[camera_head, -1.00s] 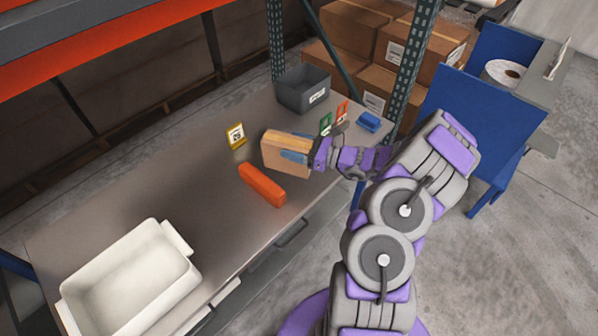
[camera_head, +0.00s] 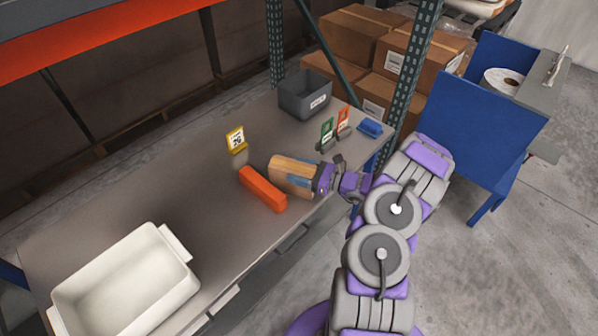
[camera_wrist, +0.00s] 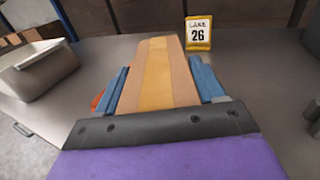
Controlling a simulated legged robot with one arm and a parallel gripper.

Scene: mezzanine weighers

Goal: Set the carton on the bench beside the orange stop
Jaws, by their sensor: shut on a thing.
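The carton (camera_head: 293,172), tan with a lighter tape strip, is between the blue fingers of my gripper (camera_head: 297,181), which is shut on it. In the wrist view the carton (camera_wrist: 158,70) extends ahead between both fingers. The orange stop (camera_head: 262,189) is a long bar lying on the bench (camera_head: 190,215). The carton is just right of the stop in the head view, with its left end close to the bar. I cannot tell whether the carton touches the bench or hangs slightly above it. A sliver of orange shows beside the left finger in the wrist view.
A yellow sign reading 26 (camera_head: 236,139) stands behind the stop. A white tote (camera_head: 125,285) is at the near left, a grey bin (camera_head: 305,95) at the back. Green (camera_head: 326,134) and red (camera_head: 343,122) cards and a blue item (camera_head: 370,128) stand at the right.

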